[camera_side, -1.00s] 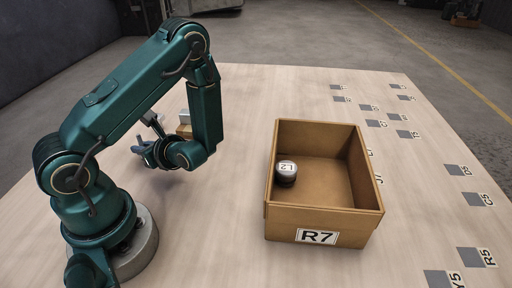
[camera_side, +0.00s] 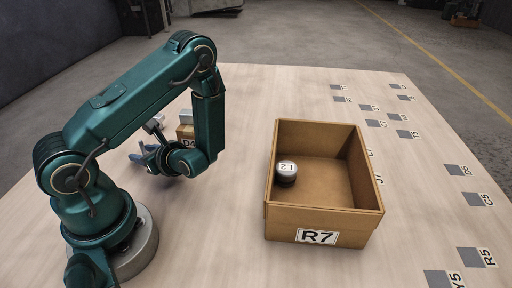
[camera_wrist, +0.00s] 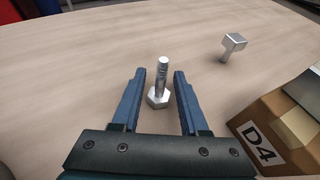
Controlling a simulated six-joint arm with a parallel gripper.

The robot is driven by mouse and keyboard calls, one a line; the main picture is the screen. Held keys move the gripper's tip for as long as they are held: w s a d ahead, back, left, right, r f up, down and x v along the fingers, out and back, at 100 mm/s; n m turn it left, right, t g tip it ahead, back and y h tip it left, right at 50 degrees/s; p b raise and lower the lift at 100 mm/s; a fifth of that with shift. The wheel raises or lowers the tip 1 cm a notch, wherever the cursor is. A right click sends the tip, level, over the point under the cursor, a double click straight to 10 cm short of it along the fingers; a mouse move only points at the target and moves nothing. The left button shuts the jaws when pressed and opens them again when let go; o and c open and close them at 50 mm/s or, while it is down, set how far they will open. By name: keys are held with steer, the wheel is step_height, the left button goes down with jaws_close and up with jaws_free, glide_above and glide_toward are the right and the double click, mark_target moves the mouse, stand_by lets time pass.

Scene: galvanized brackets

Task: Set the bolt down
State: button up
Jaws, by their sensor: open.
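The fingers are blue and spread wide, with clear space on both sides of the bolt. In the side view my gripper (camera_side: 143,155) is low over the table, left of my wrist. I cannot make out the bolt in the side view.
A cardboard box marked D4 (camera_wrist: 270,133) stands close to the right of my gripper. Labelled grey squares lie at right.

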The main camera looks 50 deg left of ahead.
steer(key=shift+r, duration=0.1)
steer(key=shift+w+d+r, duration=0.15)
steer(key=shift+d, duration=0.1)
steer(key=v, duration=1.1)
steer(key=shift+d, duration=0.15)
steer(key=shift+s+d+r+n+g+h, duration=0.3)
steer(key=shift+d+r+n+h, duration=0.15)
steer(key=shift+n+h, duration=0.35)
steer(key=w+d+r+n+t+h, duration=0.1)
steer(key=d+r+n+t+h, duration=0.8)
steer(key=d+r+n+h, duration=0.1)
steer(key=d+n+h, duration=0.1)
steer(key=d+n, duration=0.1)
steer(key=n, duration=0.1)
steer(key=shift+r+n+h, duration=0.25)
steer(key=shift+n+h, duration=0.05)
